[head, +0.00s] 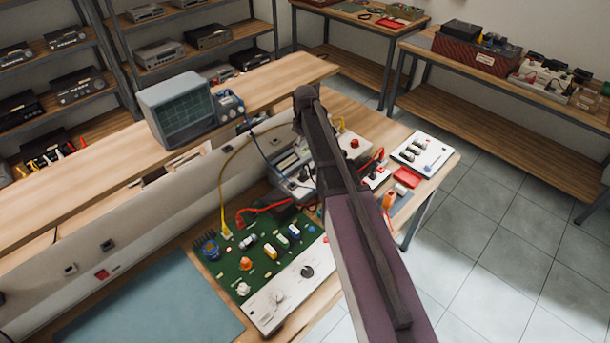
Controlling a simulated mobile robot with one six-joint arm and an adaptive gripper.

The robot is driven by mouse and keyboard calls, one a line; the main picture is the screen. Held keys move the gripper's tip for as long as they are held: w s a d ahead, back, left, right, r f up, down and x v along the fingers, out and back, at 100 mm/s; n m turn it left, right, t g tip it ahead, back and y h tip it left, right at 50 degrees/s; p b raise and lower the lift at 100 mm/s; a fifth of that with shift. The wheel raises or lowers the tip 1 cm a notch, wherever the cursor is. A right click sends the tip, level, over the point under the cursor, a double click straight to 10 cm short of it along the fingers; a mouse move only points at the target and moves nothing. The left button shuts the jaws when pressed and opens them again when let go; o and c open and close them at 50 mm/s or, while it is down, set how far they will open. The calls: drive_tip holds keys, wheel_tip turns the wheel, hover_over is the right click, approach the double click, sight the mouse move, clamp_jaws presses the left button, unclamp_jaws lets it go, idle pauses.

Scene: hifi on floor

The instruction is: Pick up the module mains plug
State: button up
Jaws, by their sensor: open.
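I cannot pick out the module mains plug for certain. A green circuit module (256,258) with a white front panel lies on the bench. A red lead (262,208) and a yellow lead (223,190) run to its back edge. A small white block (376,179) with dark and red parts on it lies right of my arm; a red lead ends near it. My arm crosses the bench from the lower right and covers part of the middle. Its far end is above the bench instruments. My gripper's fingers are not visible.
An oscilloscope (177,108) stands on the raised shelf. A bench instrument (291,172) sits behind the module. A white panel (421,153), a red tray (407,177) and an orange-handled tool (389,199) lie at right. The blue mat (150,312) is clear. Open tiled floor (500,235) lies right.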

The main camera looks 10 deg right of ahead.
sight(303, 170)
drive_tip(key=shift+a+f+b, duration=0.1)
drive_tip(key=shift+f+b, duration=3.7)
drive_tip(key=shift+f, duration=0.2)
drive_tip(key=shift+f, duration=0.1)
drive_tip(key=shift+a+f+b, duration=0.2)
drive_tip(key=shift+f+b, duration=2.3)
drive_tip(key=shift+b, duration=0.1)
drive_tip(key=shift+c, duration=0.2)
clamp_jaws()
